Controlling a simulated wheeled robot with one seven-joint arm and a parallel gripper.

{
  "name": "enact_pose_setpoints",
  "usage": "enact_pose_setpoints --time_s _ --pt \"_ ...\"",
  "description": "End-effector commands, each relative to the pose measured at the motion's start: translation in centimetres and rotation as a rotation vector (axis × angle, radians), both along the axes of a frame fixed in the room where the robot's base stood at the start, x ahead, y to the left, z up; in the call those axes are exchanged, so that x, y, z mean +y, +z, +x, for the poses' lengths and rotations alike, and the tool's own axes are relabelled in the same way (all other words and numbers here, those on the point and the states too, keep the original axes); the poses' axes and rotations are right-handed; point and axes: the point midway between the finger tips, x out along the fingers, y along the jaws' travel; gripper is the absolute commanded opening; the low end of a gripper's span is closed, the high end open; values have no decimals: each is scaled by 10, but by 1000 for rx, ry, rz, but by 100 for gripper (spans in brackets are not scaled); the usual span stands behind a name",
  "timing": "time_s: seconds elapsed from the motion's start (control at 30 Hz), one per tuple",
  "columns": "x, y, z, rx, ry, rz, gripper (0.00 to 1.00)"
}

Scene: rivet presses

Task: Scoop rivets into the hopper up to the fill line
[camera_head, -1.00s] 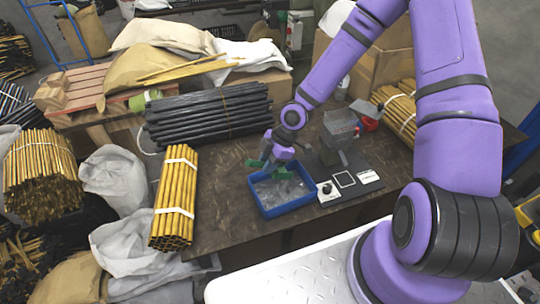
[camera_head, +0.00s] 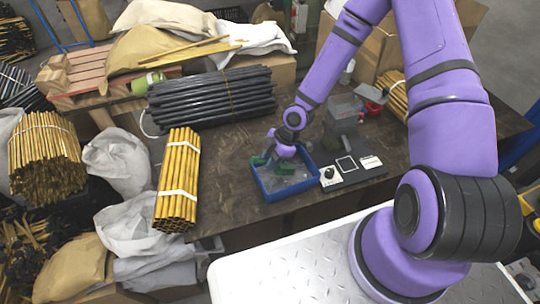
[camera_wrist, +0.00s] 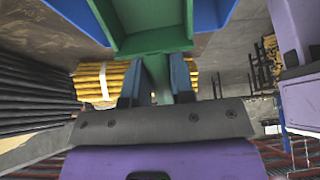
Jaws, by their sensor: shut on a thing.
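My gripper (camera_head: 284,149) is shut on a green scoop (camera_head: 259,161). The scoop is low at the blue tray (camera_head: 289,197), on the bench's front edge. Small grey rivets (camera_head: 290,184) lie in the tray. In the wrist view my fingers (camera_wrist: 155,82) grip the scoop's handle, and the scoop's body (camera_wrist: 150,40) is between parts of the blue tray (camera_wrist: 72,14). Whether the scoop holds rivets is not clear. A grey, see-through box, likely the hopper (camera_head: 343,112), stands right of and behind the tray. Its fill line and contents are too small to tell.
A dark panel with a white knob box (camera_head: 328,179) lies right of the tray. Black rods (camera_head: 212,97) and a yellow rod bundle (camera_head: 178,180) lie to the left. Bare bench (camera_head: 228,150) shows left of the tray.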

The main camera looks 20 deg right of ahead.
Motion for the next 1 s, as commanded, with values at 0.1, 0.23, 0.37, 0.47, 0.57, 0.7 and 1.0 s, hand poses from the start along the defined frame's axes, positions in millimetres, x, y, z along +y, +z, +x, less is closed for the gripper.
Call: enact_pose_setpoints --time_s 0.1,0.23,0.37,0.47,0.57,0.7,1.0 --pt "-2 -8 0 0 0 0 0" --pt "-5 -17 1 -1 0 0 0" --pt "-7 -25 1 -1 0 0 0" --pt "-8 -31 1 0 -1 -1 0" --pt "-10 -38 1 0 -1 -1 0" --pt "-8 -39 0 -3 6 -48 0" --pt "-7 -44 0 -10 5 -143 0"
